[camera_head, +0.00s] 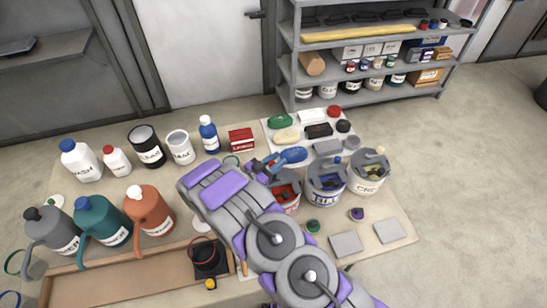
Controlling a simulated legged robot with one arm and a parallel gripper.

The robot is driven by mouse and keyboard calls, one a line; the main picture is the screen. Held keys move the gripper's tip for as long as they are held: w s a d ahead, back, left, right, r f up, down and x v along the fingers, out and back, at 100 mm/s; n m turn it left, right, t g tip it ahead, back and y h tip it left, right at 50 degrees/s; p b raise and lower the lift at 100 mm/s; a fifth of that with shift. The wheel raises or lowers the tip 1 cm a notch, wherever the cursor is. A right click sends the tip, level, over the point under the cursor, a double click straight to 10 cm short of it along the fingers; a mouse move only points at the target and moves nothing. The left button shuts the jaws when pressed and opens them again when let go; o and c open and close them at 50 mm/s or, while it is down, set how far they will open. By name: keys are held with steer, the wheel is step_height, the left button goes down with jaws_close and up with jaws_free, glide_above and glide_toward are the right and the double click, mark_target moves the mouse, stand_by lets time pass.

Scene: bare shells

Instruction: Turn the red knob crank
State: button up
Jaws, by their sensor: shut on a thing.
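A grey-lidded canister with red contents (286,191) stands on the table, partly covered by my arm. Its red knob crank is hidden behind my arm and gripper, so its angle cannot be told. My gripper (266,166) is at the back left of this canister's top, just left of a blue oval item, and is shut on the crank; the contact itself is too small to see. To the right stand a similar canister with a blue band (326,190) and a cream one (367,179), each with a crank on top.
Large jugs and bottles (150,210) fill the left of the table. A tan tray (130,288) lies at the front left. Blocks and brushes (320,130) lie behind the canisters. Grey pads (346,244) lie at the front right. A stocked shelf (370,60) stands behind.

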steer(key=shift+w+d+r+m+g+h, duration=0.1)
steer(key=shift+d+m+g+h, duration=0.05)
steer(key=shift+m+g+h, duration=0.65)
steer(key=m+g, duration=0.1)
steer(key=d+m+g+h+b, duration=0.1)
steer(key=g, duration=0.1)
steer(key=shift+f+m+g+h, duration=0.2)
steer(key=shift+m+g+h, duration=0.1)
steer(key=shift+s+d+r+m+g+h+b, duration=0.1)
steer(key=shift+d+m+g+h+b, duration=0.2)
steer(key=shift+m+g+b, duration=0.5)
steer(key=shift+s+d+f+m+g+h+b, duration=0.15)
steer(key=shift+d+m+g+b, duration=0.2)
steer(key=shift+g, duration=0.8)
steer(key=shift+s+d+r+m+g+h+b, duration=0.15)
steer(key=shift+d+m+g+h+b, duration=0.1)
steer(key=shift+m+g+b, duration=0.6)
steer(key=shift+w+g, duration=0.1)
steer(key=shift+g, duration=0.2)
jaws_close()
steer(key=o, duration=1)
jaws_free()
steer(key=shift+c, duration=0.2)
